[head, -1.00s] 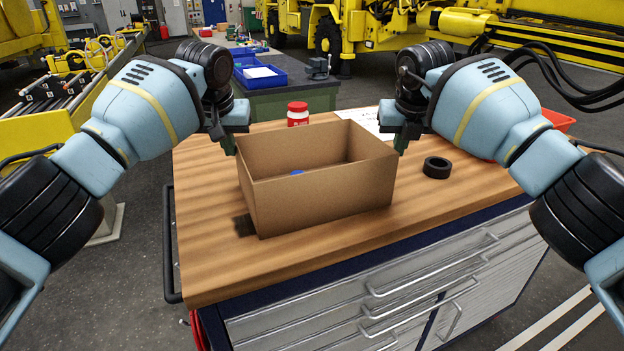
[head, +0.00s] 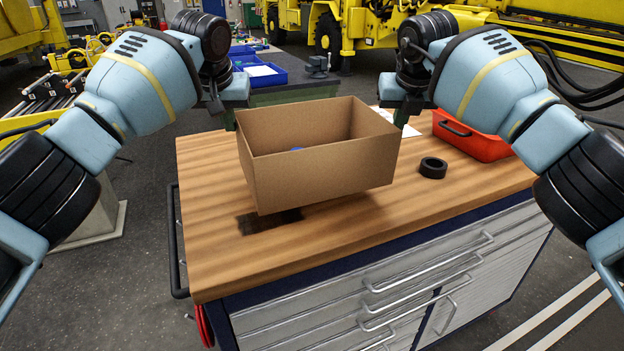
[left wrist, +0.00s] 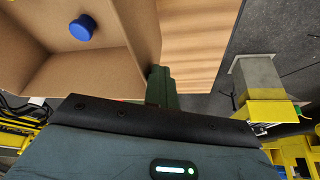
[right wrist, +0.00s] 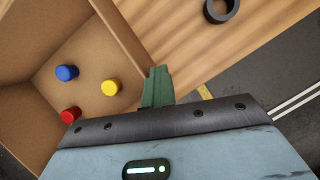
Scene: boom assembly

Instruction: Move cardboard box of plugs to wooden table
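The open cardboard box (head: 320,175) hangs slightly tilted above the wooden-topped drawer bench (head: 210,245), with a dark shadow patch beneath it. A blue plug (right wrist: 67,73), a yellow plug (right wrist: 110,87) and a red plug (right wrist: 70,115) lie inside; the blue one also shows in the left wrist view (left wrist: 82,28). My left gripper (head: 232,120) is at the box's left end, its closed fingers against the outside of the wall. My right gripper (head: 402,117) is likewise at the right end, fingers together outside the wall. The box is held up between them.
A black ring (head: 433,168) and a red tray (head: 470,138) are on the bench's right side. The bench top is clear at front and left. Behind stands another bench with blue bins (head: 262,75) and a vise (head: 318,64). Yellow machinery fills the background.

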